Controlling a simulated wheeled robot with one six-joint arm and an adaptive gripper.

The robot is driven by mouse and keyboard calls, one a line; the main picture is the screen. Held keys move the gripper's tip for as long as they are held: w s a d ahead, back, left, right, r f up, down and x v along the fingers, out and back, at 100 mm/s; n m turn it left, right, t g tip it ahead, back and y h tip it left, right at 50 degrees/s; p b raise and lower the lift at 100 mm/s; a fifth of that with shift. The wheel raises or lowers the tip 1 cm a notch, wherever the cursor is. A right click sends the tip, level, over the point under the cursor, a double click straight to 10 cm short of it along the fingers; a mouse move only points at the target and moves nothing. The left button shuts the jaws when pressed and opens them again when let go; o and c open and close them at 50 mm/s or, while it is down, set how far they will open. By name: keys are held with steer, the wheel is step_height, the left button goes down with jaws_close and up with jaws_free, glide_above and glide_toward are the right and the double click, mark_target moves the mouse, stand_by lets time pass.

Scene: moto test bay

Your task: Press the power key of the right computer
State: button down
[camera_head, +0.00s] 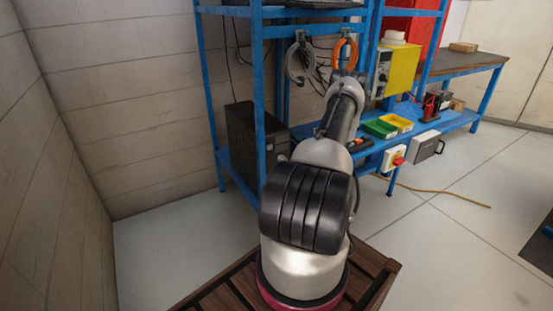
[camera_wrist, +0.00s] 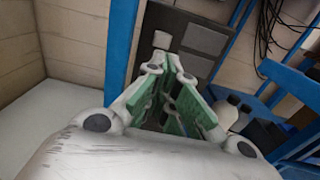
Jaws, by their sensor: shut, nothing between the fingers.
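A dark computer tower (camera_head: 248,140) stands on the lower shelf of the blue rack in the head view, left of my arm. I see no second tower there; my arm covers part of the rack. In the wrist view, the dark grey front of a computer (camera_wrist: 205,40) with rectangular panels fills the top middle. My gripper (camera_wrist: 162,48), with green inner pads, is shut and empty. Its pale tips overlap the computer's front in the picture; I cannot tell whether they touch it. I cannot make out the power key. My gripper is not clearly visible in the head view.
Blue rack posts (camera_head: 262,110) stand close to my arm. Grey and orange cable coils (camera_head: 342,52) hang behind it. To the right are a yellow box (camera_head: 403,70), green and yellow trays (camera_head: 380,128) and a red-knobbed switch box (camera_head: 393,159). The right floor is mostly clear.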

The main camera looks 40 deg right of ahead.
steer(key=shift+v, duration=2.35)
